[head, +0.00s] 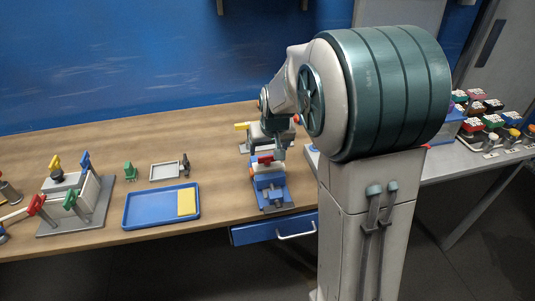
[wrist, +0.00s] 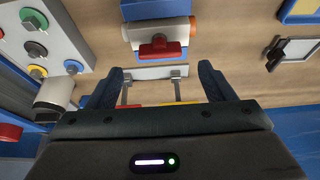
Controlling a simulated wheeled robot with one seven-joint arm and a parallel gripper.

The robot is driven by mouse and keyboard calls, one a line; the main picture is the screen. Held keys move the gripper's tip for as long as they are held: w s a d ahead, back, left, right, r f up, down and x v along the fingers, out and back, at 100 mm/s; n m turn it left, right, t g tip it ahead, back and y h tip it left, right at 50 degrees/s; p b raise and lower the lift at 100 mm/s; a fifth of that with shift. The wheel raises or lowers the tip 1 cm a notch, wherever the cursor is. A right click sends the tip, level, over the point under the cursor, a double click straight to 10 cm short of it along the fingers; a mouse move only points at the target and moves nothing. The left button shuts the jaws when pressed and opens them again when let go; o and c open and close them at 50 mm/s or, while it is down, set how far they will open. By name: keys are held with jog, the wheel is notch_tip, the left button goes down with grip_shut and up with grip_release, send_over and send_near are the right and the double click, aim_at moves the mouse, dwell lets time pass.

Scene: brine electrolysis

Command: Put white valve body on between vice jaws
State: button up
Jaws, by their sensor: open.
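The white valve body (wrist: 158,34) with a red handle and an orange end is in the wrist view, ahead of my fingertips. In the head view the white valve body (head: 258,172) appears at the back of the blue vice (head: 272,191), at its jaws. The vice (wrist: 155,9) also shows at the wrist view's top edge. I cannot tell how deep the body sits between the jaws. My gripper (wrist: 159,84) is open and empty, its fingers apart from the valve body. In the head view my arm partly hides the area behind the vice.
A grey fixture (head: 256,134) with a yellow handle stands behind the vice. Left are a blue tray (head: 142,216) with a yellow block, a small grey tray (head: 164,171) and a valve rig (head: 97,207). A button panel (wrist: 40,30) is close at the wrist view's left.

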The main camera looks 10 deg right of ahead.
jog(key=v, duration=0.6)
jog(key=s+g, duration=0.1)
jog(key=s, duration=2.2)
jog(key=shift+s+f+g, duration=0.2)
jog(key=shift+f+g, duration=0.05)
jog(key=shift+g, duration=0.05)
jog(key=shift+w+a, duration=0.1)
jog(key=shift+w, duration=0.45)
